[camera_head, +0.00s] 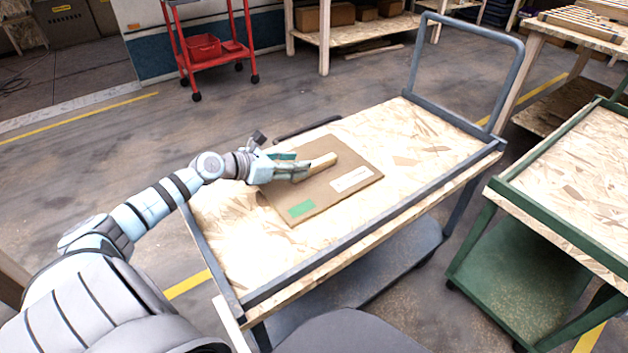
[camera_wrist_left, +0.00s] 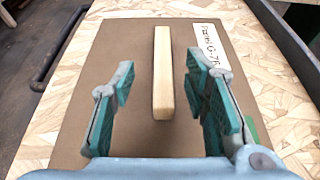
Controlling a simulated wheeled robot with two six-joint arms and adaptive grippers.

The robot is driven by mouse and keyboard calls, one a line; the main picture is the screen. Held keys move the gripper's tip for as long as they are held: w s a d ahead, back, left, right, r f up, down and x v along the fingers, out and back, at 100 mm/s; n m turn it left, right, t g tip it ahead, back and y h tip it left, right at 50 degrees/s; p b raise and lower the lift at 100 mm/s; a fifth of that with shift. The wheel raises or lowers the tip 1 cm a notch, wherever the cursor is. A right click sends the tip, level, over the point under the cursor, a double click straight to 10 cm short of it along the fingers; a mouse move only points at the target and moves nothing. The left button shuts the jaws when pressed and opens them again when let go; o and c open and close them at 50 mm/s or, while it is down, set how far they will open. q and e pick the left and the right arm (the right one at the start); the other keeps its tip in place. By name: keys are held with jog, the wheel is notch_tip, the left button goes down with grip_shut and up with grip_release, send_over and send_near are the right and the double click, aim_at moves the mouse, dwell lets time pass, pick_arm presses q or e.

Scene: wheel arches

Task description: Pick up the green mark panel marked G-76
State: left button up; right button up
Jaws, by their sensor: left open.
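The brown panel (camera_head: 345,199) lies flat on the wooden top of a grey cart. It has a green mark (camera_head: 301,208) near one corner and a white label; in the left wrist view the label (camera_wrist_left: 208,52) reads G-76, partly cut by a finger. A pale wooden bar handle (camera_head: 322,161) stands on the panel; it also shows in the left wrist view (camera_wrist_left: 162,75). My left gripper (camera_head: 303,167) is open just over the panel, at the near end of the handle. In the left wrist view its two fingers (camera_wrist_left: 163,105) stand either side of the handle, apart from it.
The cart (camera_head: 425,142) has bare board around the panel and a raised grey push handle (camera_head: 467,29) at its far end. A green cart (camera_head: 568,165) stands close on the right. A red trolley (camera_head: 208,47) and a shelf (camera_head: 358,30) stand behind, across open floor.

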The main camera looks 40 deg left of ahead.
aim_at(314, 163)
pick_arm(q)
jog(key=b+x, duration=0.1)
jog(key=x, duration=0.1)
jog(key=b+x, duration=0.1)
jog(key=x, duration=0.2)
jog(key=shift+d+f, duration=0.15)
jog(key=shift+f, duration=0.25)
jog(key=shift+w, duration=0.1)
jog(key=shift+r, duration=0.1)
jog(key=shift+c, duration=0.8)
grip_shut()
pick_arm(e)
jog(key=w, duration=0.1)
jog(key=w+a, duration=0.1)
jog(key=w, duration=0.1)
jog(key=shift+w+a+r, duration=0.1)
jog(key=shift+a, duration=0.05)
